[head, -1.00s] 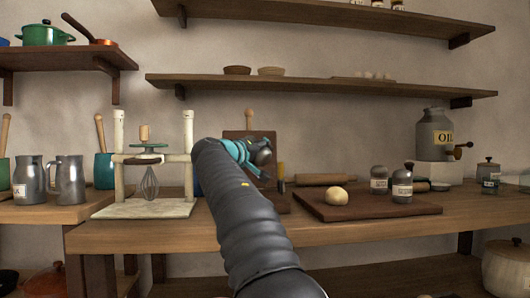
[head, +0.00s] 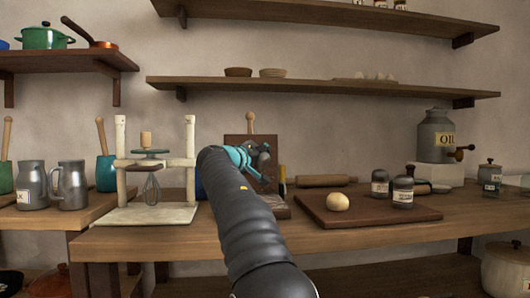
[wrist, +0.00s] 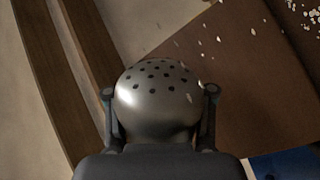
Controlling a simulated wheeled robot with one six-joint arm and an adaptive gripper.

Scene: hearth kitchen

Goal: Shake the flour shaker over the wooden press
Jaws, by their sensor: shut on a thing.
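My gripper (wrist: 158,93) is shut on the flour shaker (wrist: 155,100), a grey metal body whose domed top has several dark holes. The dome points away from the wrist camera, between the two fingers. White flecks show in the air past the dome, and a white patch lies on the brown wooden surface (wrist: 245,110) at upper right. In the head view the wooden press (head: 236,148) shows as an upright dark board with its handle above; its lower part is largely hidden behind my arm. My gripper (head: 262,166) is in front of the press, with the shaker hard to make out there.

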